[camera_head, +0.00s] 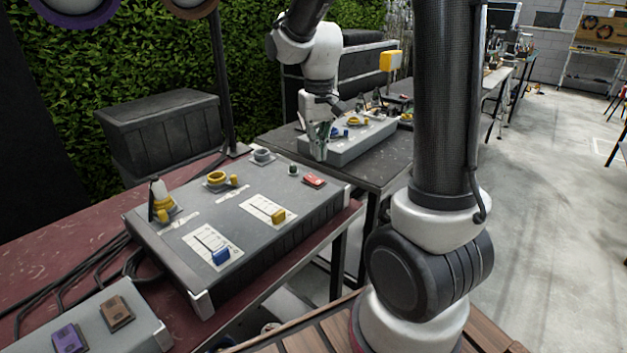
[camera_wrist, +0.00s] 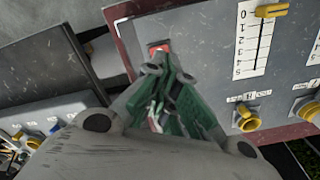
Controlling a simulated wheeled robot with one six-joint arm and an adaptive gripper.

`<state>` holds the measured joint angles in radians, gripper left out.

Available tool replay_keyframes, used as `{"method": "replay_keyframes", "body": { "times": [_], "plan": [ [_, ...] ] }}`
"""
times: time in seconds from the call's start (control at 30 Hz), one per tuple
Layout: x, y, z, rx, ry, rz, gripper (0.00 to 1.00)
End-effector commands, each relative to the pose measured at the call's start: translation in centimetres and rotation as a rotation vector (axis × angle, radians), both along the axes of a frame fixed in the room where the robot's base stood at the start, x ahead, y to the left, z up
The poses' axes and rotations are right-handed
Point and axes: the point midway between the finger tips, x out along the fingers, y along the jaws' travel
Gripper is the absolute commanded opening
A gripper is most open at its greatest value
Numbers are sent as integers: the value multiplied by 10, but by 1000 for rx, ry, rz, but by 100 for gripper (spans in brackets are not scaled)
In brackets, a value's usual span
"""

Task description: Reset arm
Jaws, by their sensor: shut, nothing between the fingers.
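My gripper (camera_head: 319,156) hangs over the far right part of the grey control panel (camera_head: 262,180), with its green-and-grey fingers pointing down. It is shut and holds nothing. In the wrist view its fingertips (camera_wrist: 157,70) are together, just in front of a red button (camera_wrist: 160,47). The red button (camera_head: 314,180) is on the panel's far right corner in the head view. Whether the fingertips touch it cannot be told. My arm (camera_head: 318,62) reaches in from the top of the head view.
The panel has a blue slider (camera_head: 221,256), a yellow slider (camera_head: 278,215) and yellow knobs (camera_head: 217,179). A second panel (camera_head: 362,140) stands on a dark table behind. A small panel with purple and brown switches (camera_head: 68,338) is at front left. Open floor lies right.

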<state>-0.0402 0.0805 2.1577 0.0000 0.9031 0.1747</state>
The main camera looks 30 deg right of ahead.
Motion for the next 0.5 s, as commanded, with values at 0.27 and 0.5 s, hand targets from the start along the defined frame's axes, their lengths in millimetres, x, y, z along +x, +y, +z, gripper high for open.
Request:
{"method": "replay_keyframes", "body": {
  "times": [0.27, 0.5],
  "plan": [
    [0, 0, 0, 0, 0, 0, 0],
    [-17, -1, -9, 0, 44, 51, 0]
  ]
}}
